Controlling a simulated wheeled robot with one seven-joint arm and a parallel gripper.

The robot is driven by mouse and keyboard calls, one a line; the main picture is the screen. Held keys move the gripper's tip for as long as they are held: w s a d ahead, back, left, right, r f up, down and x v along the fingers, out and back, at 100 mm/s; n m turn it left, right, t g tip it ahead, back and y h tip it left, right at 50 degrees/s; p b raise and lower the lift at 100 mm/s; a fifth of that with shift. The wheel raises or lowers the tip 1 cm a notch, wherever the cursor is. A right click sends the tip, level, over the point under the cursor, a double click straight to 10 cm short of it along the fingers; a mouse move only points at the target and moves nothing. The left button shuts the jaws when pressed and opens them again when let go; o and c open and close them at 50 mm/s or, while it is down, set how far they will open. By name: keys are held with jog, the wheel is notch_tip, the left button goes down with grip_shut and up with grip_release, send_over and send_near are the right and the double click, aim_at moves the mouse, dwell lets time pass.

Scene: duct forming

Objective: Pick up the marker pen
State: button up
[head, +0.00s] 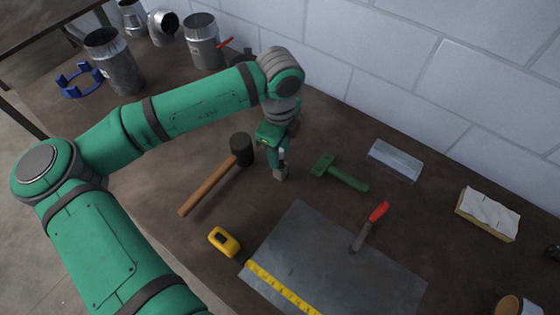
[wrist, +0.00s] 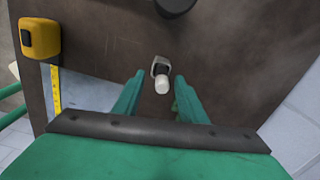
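The marker pen (wrist: 162,86) shows in the wrist view as a short white piece with a dark part, seen nearly end-on. It appears to stand upright in a small grey holder (wrist: 154,68). In the head view the holder (head: 280,174) sits on the table below my gripper, and a bit of the white pen (head: 282,153) shows beside the green fingers. My gripper (wrist: 159,77) points down with its fingers apart, one on each side of the pen. In the wrist view gaps show between the pen and both fingers. In the head view my gripper (head: 277,160) partly hides the pen.
A hammer (head: 210,187) lies close left, and a green-handled tool (head: 340,173) lies right. A sheet of metal (head: 350,275) with a red-handled tool (head: 370,226) is in front, beside a yellow tape measure (head: 224,242). Metal ducts (head: 203,43) stand at the back left.

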jog(key=shift+w+d+f, duration=0.1)
jog(key=shift+f, duration=1.05)
jog(key=shift+w, duration=0.1)
grip_shut()
